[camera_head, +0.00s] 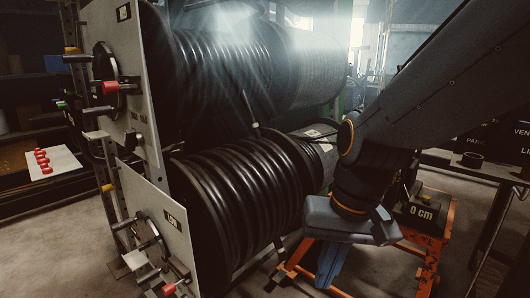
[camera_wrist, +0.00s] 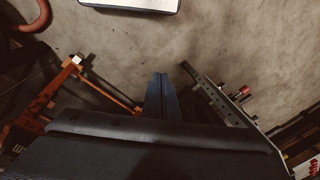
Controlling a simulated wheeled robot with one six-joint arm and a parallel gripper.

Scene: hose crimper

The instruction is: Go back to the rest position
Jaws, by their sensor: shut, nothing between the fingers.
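My gripper (camera_head: 329,268) hangs below the grey wrist housing in the head view, right of the lower hose reel (camera_head: 240,195) and in front of an orange frame (camera_head: 440,250). In the wrist view the blue fingers of my gripper (camera_wrist: 160,78) are together, with nothing between them, above the concrete floor. The fingers point down, and their upper part is hidden by the dark housing.
The upper reel (camera_head: 230,60) of black hose sits above the lower one on a metal rack. A block marked "0 cm" (camera_head: 421,213) is on the orange frame. Red parts (camera_head: 42,160) lie on a white sheet at left. Bare floor (camera_wrist: 215,45) shows beyond the fingers.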

